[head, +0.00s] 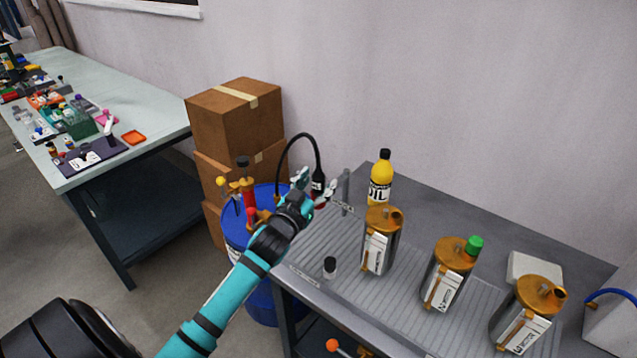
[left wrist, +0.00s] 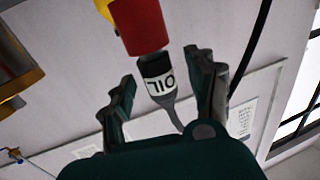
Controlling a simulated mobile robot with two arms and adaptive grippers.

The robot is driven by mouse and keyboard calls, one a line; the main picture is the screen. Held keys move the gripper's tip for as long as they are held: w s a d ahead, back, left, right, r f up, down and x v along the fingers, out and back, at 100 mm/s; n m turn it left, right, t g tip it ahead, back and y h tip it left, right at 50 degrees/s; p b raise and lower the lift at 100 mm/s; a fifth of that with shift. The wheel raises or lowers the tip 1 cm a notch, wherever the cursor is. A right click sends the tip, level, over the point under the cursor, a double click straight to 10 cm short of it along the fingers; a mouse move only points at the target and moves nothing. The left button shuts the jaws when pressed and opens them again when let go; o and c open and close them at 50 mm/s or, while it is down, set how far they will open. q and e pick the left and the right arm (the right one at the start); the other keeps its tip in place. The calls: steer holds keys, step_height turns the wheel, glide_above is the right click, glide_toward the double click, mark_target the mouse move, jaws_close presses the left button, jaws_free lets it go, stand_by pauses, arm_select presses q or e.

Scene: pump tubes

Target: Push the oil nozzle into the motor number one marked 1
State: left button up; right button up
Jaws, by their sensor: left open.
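The oil nozzle (head: 318,180) is black with a white band, on a black hose that arches from the pump on the blue barrel. In the left wrist view the nozzle (left wrist: 158,82) shows its OIL label and stands between my open fingers, with a visible gap on the left. My left gripper (head: 314,187) is around the nozzle; finger contact is unclear. My right gripper is not in view.
A yellow oil bottle (head: 381,180) stands behind the nearest motor. The blue barrel (head: 236,232) and cardboard boxes (head: 235,120) are left of the bench. A cluttered table (head: 165,115) is farther left.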

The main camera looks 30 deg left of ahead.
arm_select(q)
steer(key=shift+w, duration=0.5)
steer(key=shift+s, duration=0.1)
steer(key=shift+c, duration=0.3)
jaws_close()
steer(key=shift+r, duration=0.15)
